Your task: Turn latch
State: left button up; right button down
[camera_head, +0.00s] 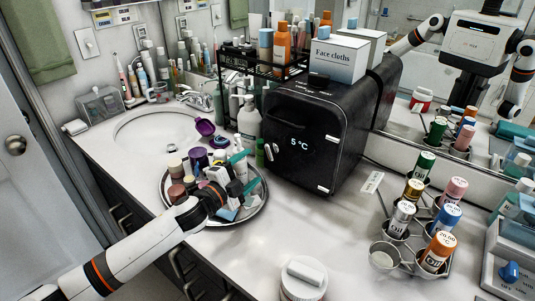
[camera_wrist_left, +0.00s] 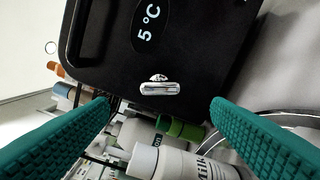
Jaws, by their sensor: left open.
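The black mini fridge (camera_head: 310,130) stands on the counter and shows a 5 °C display. Its small silver latch (camera_head: 268,152) is on the door front, near the edge on the left. In the left wrist view the latch (camera_wrist_left: 160,89) lies crosswise in the picture, between the fingers and beyond their tips. My left gripper (camera_head: 245,171) is open and empty, its teal fingers pointing toward the fridge above the round tray. It also shows in the left wrist view (camera_wrist_left: 161,104), with the latch apart from both fingers. My right gripper is not in view.
The round tray (camera_head: 250,217) of cosmetics lies under my left gripper. Bottles, one a white bottle (camera_head: 248,117), stand beside the fridge. Oil bottles in a metal holder (camera_head: 384,256) and a white jar (camera_head: 303,280) are on the right. Bare counter lies in front of the fridge.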

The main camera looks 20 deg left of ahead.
aim_at(268, 154)
pick_arm(q)
jog(key=x, duration=0.7)
jog(key=shift+w+d+p, duration=0.1)
jog(key=shift+w+p, duration=0.1)
jog(key=shift+p, duration=0.15)
jog(key=shift+c, duration=0.5)
jog(key=c, duration=0.9)
